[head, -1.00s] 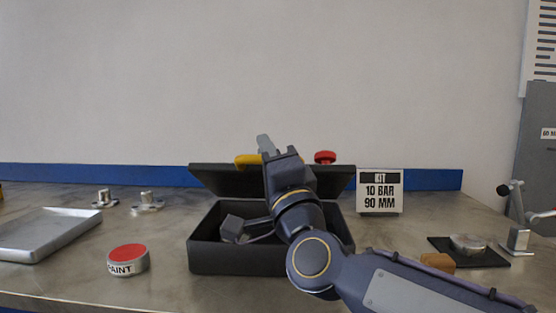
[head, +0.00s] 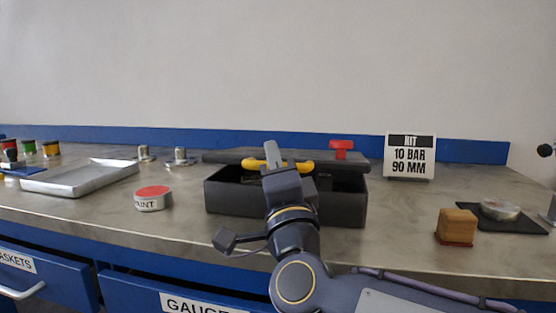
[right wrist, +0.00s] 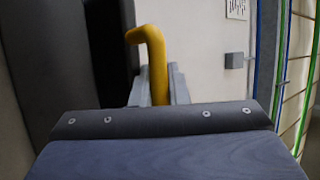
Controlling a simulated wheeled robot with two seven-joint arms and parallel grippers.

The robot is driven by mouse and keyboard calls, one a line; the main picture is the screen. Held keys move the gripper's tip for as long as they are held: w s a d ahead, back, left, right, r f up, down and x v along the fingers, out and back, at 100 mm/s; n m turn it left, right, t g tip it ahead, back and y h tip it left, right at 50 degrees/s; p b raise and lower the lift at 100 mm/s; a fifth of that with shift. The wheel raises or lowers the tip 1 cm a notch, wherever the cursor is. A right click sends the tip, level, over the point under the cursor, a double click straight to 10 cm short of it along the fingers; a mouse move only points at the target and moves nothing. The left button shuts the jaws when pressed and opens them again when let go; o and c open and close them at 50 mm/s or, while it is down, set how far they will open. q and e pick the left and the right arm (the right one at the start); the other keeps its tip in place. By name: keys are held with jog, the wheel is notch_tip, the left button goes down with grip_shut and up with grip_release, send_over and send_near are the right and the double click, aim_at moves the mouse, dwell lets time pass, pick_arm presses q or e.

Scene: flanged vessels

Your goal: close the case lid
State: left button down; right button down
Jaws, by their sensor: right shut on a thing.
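The dark grey case (head: 232,199) stands on the workbench in the middle of the head view. Its lid (head: 226,156) is partly lowered, lying at a low angle with a dark gap above the case's front wall. A yellow handle (head: 305,167) is on the lid. My right gripper (head: 271,160) is shut on this handle; in the right wrist view the yellow handle (right wrist: 156,65) stands between the fingers. My right arm hides part of the case front and interior. My left gripper is not in view.
A red-topped PAINT tin (head: 153,197) and a metal tray (head: 82,178) are left of the case. A kit sign (head: 409,157) and a red item (head: 341,147) stand behind it. A wooden block (head: 457,225) and a black mat (head: 520,224) are right.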

jog(key=shift+s+a+r, duration=0.15)
jog(key=shift+s+r, duration=0.2)
jog(key=c, duration=1.4)
grip_release()
jog(key=shift+s, duration=0.15)
jog(key=shift+f, duration=0.15)
jog(key=v, duration=0.7)
jog(key=shift+s+f+p, duration=0.15)
jog(key=shift+s+p, duration=0.15)
jog(key=shift+p, duration=0.05)
